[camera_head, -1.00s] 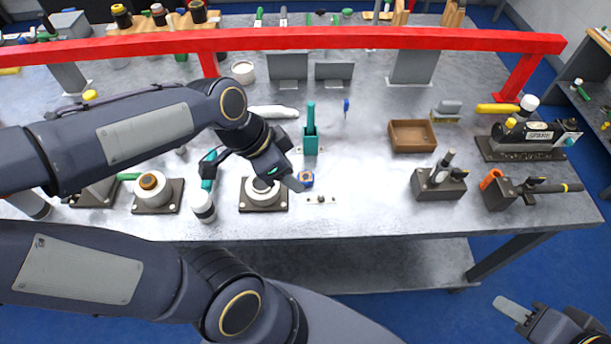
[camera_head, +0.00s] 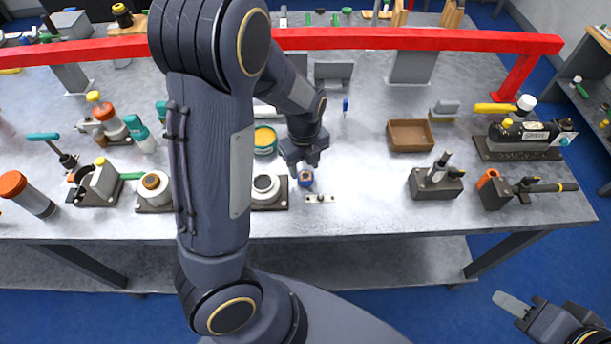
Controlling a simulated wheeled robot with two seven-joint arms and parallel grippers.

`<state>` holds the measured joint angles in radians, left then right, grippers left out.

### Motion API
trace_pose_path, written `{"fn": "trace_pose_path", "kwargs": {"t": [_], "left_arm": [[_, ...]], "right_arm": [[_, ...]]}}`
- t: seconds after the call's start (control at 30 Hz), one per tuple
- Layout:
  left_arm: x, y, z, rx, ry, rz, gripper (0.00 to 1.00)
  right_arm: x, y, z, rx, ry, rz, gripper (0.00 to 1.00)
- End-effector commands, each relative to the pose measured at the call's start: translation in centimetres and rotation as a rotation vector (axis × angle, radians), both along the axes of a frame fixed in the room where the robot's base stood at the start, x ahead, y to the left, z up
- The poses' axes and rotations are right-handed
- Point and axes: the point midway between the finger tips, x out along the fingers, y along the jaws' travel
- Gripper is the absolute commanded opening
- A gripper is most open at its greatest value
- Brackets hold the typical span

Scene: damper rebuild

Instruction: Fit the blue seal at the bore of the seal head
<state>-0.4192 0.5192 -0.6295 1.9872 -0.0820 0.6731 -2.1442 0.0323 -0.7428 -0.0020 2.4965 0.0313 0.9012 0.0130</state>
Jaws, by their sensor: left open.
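A small blue piece with an orange-brown middle (camera_head: 306,179), which looks like the blue seal on a small holder, is near the bench's front edge. A pale round part with a dark bore (camera_head: 266,184), likely the seal head, is on a dark base plate just left of it. My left gripper (camera_head: 304,168) is open and points down directly above the blue piece, with its fingers partly hiding it. I cannot tell whether they touch it. My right gripper (camera_head: 515,306) is at the lower right, beyond the bench's front edge; its jaw gap is not clear.
A metal plate with a small stud (camera_head: 320,198) lies in front of the blue piece. A similar pale part with a brown top (camera_head: 154,184) stands further left. A brown tray (camera_head: 411,136) and clamp blocks (camera_head: 437,182) stand to the right. A red rail (camera_head: 420,39) crosses the back.

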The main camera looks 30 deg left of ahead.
Motion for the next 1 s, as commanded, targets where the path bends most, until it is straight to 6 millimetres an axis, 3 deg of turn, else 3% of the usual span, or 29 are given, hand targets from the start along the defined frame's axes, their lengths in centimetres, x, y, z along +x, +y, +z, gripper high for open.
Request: {"fn": "trace_pose_path", "kwargs": {"t": [0.2, 0.47, 0.7, 0.77, 1.0], "left_arm": [[-0.1, -0.1, -2.7, 0.0, 0.002, 0.002, 0.46], [0.0, -0.1, -2.8, 0.0, -0.001, 0.002, 0.46], [0.0, -0.1, -2.8, -0.001, 0.0, 0.002, 0.14], [0.0, -0.1, -2.8, -0.001, 0.0, 0.002, 0.09], [0.0, -0.1, -2.6, -0.002, -0.001, 0.002, 0.09]], "right_arm": [[0.0, 0.0, 0.2, 0.0, 0.0, 0.0, 0.38], [0.0, 0.0, 0.2, 0.0, 0.0, 0.0, 0.38], [0.0, 0.0, 0.2, 0.0, 0.0, 0.0, 0.38], [0.0, 0.0, 0.2, 0.0, 0.0, 0.0, 0.38], [0.0, 0.0, 0.2, 0.0, 0.0, 0.0, 0.38]]}}
